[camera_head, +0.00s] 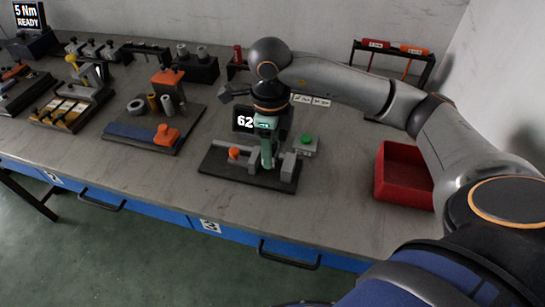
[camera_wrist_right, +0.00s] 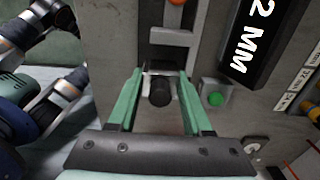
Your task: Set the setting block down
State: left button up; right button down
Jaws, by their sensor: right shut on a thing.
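My right gripper (camera_head: 267,163) is over the dark plate (camera_head: 215,165) of the gauge fixture, its green fingers pointing down. In the right wrist view, the fingers (camera_wrist_right: 160,78) are shut on a small grey block, which I take as the setting block (camera_wrist_right: 150,67). A dark round part (camera_wrist_right: 160,92) shows between the fingers in front of it. The block is beside a grey bar (camera_wrist_right: 172,38) of the fixture; I cannot tell whether it touches the plate. In the head view the fingers mostly hide it. My left gripper is not in view.
A display (camera_head: 244,120) reading "62" stands behind the gripper, with a green button (camera_head: 305,139) to its right. A red bin (camera_head: 382,172) is further right. An orange knob (camera_head: 234,153) sits left on the fixture. The table front is clear.

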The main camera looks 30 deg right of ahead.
jog(key=shift+w+d+f, duration=0.2)
jog(key=shift+d+f, duration=0.05)
jog(key=shift+f, duration=0.15)
jog(key=shift+w+d+f, duration=0.1)
jog(key=shift+f, duration=0.9)
jog(key=shift+w+d+f, duration=0.1)
jog(key=shift+f, duration=0.85)
jog(key=c, duration=0.8)
grip_release()
jog(key=shift+f, duration=0.1)
jog(key=o, duration=0.5)
jog(key=shift+d+r, duration=0.1)
jog(key=shift+r, duration=0.1)
jog(key=shift+w+r, duration=0.15)
jog(key=shift+r, duration=0.3)
jog(key=r, duration=1.1)
jog(key=shift+s+r, duration=0.1)
jog(key=shift+s, duration=0.1)
